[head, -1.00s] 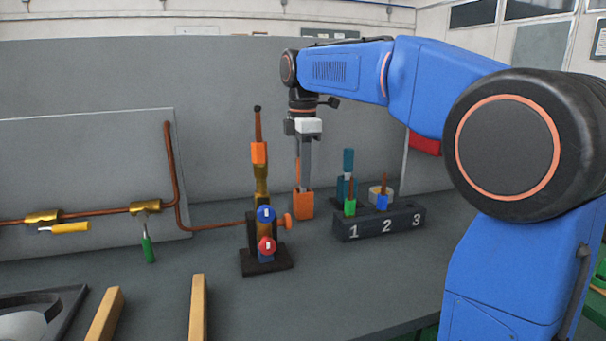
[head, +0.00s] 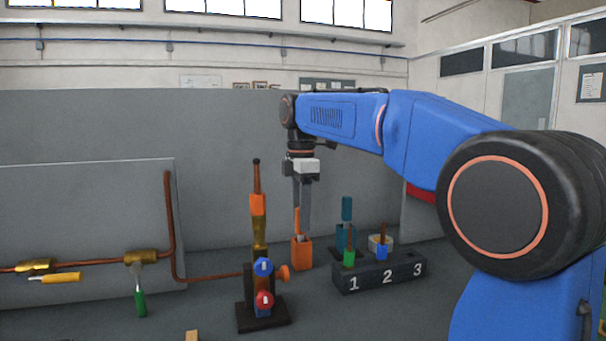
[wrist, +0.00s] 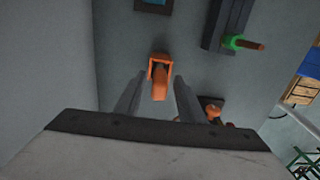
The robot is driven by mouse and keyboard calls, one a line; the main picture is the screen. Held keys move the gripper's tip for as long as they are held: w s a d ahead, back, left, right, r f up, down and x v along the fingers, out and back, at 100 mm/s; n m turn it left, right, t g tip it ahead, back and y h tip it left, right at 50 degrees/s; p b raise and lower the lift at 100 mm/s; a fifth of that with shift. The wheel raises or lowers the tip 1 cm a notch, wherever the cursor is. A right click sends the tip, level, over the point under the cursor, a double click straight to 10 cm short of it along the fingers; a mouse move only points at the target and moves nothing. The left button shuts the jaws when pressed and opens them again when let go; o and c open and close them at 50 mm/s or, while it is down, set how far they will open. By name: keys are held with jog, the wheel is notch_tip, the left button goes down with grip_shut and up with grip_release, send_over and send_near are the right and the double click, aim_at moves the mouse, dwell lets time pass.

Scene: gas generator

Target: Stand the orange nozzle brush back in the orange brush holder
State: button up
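The orange nozzle brush (head: 298,222) stands in the orange brush holder (head: 302,256) on the bench, its lower end hidden inside. In the wrist view, the brush (wrist: 160,85) rises from the square mouth of the holder (wrist: 153,69) toward the camera. My gripper (head: 302,236) points straight down above the holder. In the wrist view, the fingers of my gripper (wrist: 160,80) are spread, one on each side of the brush, with a gap to it on both sides.
A torch-like stand with blue and red knobs (head: 263,285) is left of the holder. A dark block numbered 1, 2, 3 (head: 380,274) with green and blue items is on the right. A teal holder (head: 345,238) stands behind it. A pipe panel (head: 90,220) is at left.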

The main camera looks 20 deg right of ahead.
notch_tip(320, 180, up, 15)
jog(key=shift+s+d, duration=0.15)
jog(key=shift+s, duration=0.2)
jog(key=shift+s+f, duration=0.1)
dwell(0.4)
